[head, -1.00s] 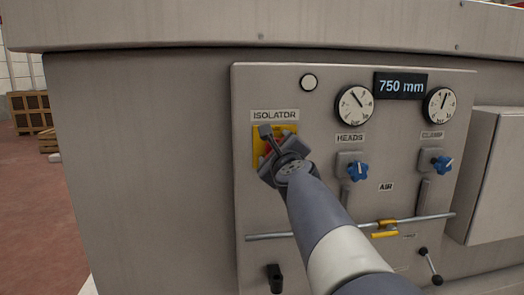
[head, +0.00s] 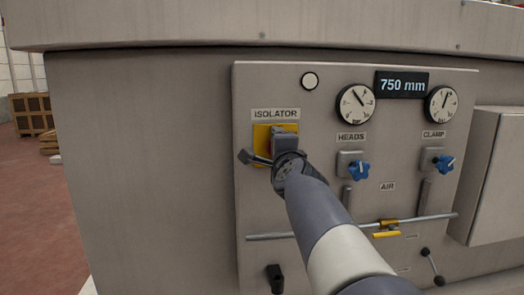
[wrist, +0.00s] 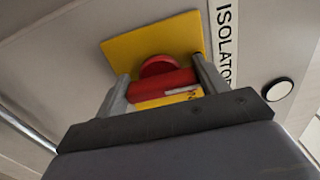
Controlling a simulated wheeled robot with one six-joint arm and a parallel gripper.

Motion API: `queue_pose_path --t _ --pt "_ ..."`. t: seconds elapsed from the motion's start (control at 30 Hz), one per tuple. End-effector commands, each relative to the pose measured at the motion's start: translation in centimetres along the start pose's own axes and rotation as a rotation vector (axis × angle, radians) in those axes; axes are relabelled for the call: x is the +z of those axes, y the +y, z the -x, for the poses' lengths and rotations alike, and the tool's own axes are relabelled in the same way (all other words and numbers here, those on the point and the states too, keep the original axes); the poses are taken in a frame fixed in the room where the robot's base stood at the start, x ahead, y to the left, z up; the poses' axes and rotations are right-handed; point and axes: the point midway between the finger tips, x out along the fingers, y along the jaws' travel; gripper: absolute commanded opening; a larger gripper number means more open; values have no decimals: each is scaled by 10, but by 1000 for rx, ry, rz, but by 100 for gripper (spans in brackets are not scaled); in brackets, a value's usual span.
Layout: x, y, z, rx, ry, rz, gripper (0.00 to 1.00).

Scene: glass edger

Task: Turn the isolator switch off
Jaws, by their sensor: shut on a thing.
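The isolator switch has a red handle (wrist: 160,84) on a yellow plate (wrist: 150,38), under the ISOLATOR label (head: 276,114). In the head view the yellow plate (head: 262,133) shows at the left of the control panel, with only a sliver of red beside my gripper. My gripper (head: 278,147) is at the switch and covers most of it. In the wrist view my gripper (wrist: 163,80) has one finger on each side of the red handle and is shut on it. The handle's exact angle is partly hidden.
Right of the switch are two blue knobs (head: 358,170) (head: 443,163) under gauges. A horizontal rail (head: 340,228) with a yellow clip (head: 387,228) runs below. A black handle (head: 274,278) sits low on the left. A grey box (head: 495,170) juts out at the right.

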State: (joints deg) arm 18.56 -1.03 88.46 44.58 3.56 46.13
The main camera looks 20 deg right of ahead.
Motion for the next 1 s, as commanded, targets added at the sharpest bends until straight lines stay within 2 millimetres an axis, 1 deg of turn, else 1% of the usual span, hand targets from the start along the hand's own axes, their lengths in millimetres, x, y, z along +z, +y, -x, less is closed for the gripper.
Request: queue_pose_path --t 0.53,0.57,0.6,0.8,0.83,1.0 --pt "0 1 0 2 -1 30 46" --pt "0 1 0 2 -1 30 69" --pt "0 1 0 2 -1 30 73" --pt "0 1 0 1 0 28 89" --pt "0 1 0 1 0 28 90" --pt "0 0 0 1 0 27 90"
